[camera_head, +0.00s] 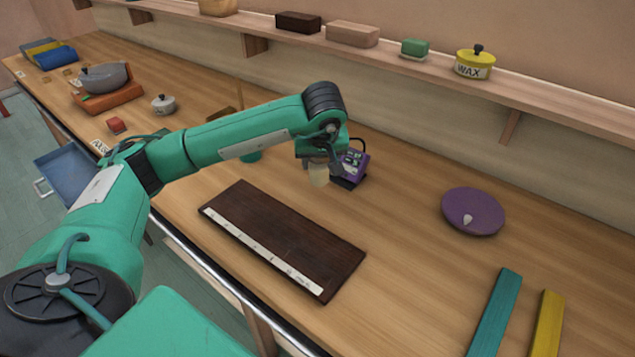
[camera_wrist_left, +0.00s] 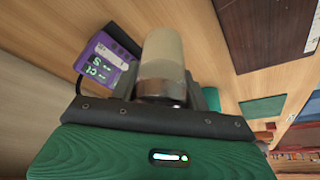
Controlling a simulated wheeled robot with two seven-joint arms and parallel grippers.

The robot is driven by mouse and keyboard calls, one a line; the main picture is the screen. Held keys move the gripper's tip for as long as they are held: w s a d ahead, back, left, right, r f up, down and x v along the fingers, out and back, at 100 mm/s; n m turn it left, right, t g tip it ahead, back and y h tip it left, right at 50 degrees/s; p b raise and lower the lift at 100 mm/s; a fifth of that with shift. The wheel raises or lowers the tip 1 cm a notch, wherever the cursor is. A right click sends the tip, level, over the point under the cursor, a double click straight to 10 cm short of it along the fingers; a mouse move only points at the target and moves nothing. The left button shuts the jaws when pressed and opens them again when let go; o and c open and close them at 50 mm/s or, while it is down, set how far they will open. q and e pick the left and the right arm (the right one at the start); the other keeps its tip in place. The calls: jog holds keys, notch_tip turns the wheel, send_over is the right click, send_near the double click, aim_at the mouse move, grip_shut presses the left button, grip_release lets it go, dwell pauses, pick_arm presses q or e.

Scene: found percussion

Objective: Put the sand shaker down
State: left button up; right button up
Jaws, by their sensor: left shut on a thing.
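The sand shaker (camera_head: 319,177) is a small cream cylinder. My left gripper (camera_head: 321,163) is shut on it, with the arm reaching in from the left over the bench. In the left wrist view the shaker (camera_wrist_left: 163,52) points away from the jaws, its lower end hidden between them. In the head view the shaker's free end points down and appears above the bench top; I cannot tell the exact gap. My right gripper is not in view.
A purple device (camera_head: 352,163) stands just right of the gripper; it also shows in the left wrist view (camera_wrist_left: 107,62). A dark board (camera_head: 290,235) with a white strip lies in front. A purple disc (camera_head: 480,207) lies to the right. Bare bench (camera_head: 405,225) lies between.

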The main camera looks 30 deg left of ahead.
aim_at(319, 173)
pick_arm(q)
notch_tip(319, 173, down, 4)
jog(key=shift+r, duration=0.15)
notch_tip(319, 173, down, 4)
jog(key=shift+r+p, duration=0.15)
jog(key=shift+p, duration=0.3)
jog(key=shift+f, duration=0.2)
jog(key=o, duration=0.7)
jog(key=shift+f, duration=0.1)
jog(key=o, duration=0.3)
jog(key=shift+o, duration=0.6)
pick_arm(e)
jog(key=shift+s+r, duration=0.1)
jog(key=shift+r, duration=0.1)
